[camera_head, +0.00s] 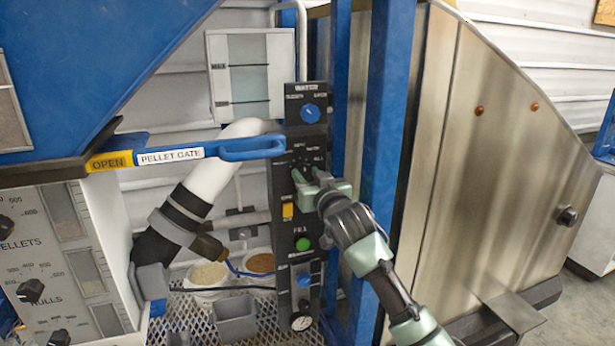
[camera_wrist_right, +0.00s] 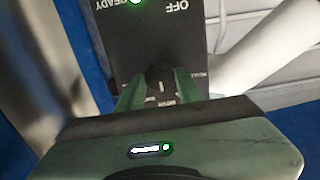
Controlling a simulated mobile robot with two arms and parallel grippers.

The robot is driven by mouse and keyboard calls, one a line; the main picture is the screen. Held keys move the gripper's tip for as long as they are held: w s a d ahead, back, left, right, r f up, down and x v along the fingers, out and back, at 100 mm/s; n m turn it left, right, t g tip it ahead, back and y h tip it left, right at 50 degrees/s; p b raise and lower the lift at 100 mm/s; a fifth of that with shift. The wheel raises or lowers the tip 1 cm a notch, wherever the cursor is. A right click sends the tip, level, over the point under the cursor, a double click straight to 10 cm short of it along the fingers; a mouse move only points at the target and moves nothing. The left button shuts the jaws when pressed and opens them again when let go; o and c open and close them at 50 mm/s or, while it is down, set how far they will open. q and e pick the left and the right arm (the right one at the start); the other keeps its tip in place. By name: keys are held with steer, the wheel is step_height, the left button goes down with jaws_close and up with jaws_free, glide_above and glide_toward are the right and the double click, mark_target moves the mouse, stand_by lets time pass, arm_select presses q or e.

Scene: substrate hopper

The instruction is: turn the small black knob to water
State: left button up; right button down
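The small black knob (camera_wrist_right: 158,77) is on the tall black control panel (camera_wrist_right: 137,40), with small printed labels around it that I cannot read fully. In the head view my right gripper (camera_head: 307,178) is at the panel and mostly hides the knob. In the right wrist view my right gripper (camera_wrist_right: 160,82) has one finger on each side of the knob. The fingers stand apart, with narrow gaps seeming to show beside the knob.
Above is a blue knob (camera_head: 309,113) under the WATER label. A blue pellet gate handle (camera_head: 250,149) juts out left of the knob. A blue post (camera_head: 385,120) stands to the right.

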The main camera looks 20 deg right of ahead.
steer(key=m+p, duration=0.1)
steer(key=m, duration=0.2)
steer(key=shift+m, duration=0.3)
steer(key=shift+m+p, duration=0.95)
steer(key=shift+m, duration=1.05)
steer(key=c, duration=0.9)
jaws_free()
steer(key=shift+c, duration=0.2)
steer(key=s+b, duration=0.2)
steer(key=s, duration=0.5)
steer(key=shift+s+d, duration=0.15)
steer(key=shift+s, duration=0.25)
